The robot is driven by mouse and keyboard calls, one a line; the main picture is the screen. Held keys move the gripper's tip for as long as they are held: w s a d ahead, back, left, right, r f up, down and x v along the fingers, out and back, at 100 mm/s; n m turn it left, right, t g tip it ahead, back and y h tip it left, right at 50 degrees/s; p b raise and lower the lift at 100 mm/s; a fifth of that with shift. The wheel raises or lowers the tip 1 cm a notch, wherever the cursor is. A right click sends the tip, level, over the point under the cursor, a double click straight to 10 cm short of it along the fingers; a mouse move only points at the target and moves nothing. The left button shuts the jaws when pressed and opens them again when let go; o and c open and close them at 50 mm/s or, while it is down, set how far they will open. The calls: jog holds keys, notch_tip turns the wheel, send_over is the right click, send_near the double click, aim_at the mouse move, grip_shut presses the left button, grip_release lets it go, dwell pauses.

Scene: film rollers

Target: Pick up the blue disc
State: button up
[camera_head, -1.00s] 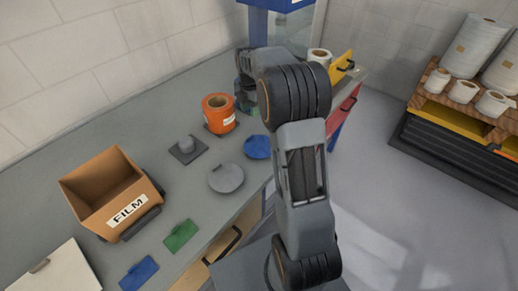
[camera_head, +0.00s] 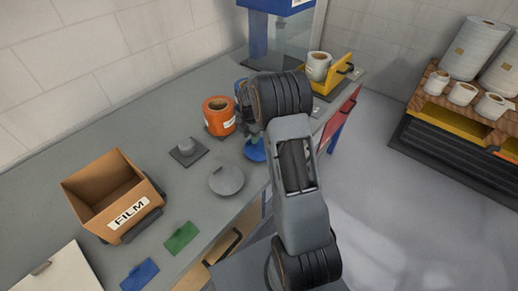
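The blue disc (camera_head: 255,152) lies on the grey counter, right of the grey disc and below the orange roll. Its right part is hidden behind my arm. My gripper (camera_head: 251,133) is just above the disc's far edge, mostly covered by my own wrist and arm. I cannot see its fingertips clearly, nor whether they touch the disc.
A grey disc (camera_head: 227,180) and an orange roll (camera_head: 219,115) stand close by. A small grey spindle plate (camera_head: 187,151), a FILM box (camera_head: 113,199), a green card (camera_head: 181,238) and a blue card (camera_head: 139,273) are on the counter (camera_head: 80,145). A yellow holder (camera_head: 335,73) stands at the far end.

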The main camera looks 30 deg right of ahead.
jog(key=shift+f, duration=0.55)
jog(key=shift+c, duration=0.2)
grip_shut()
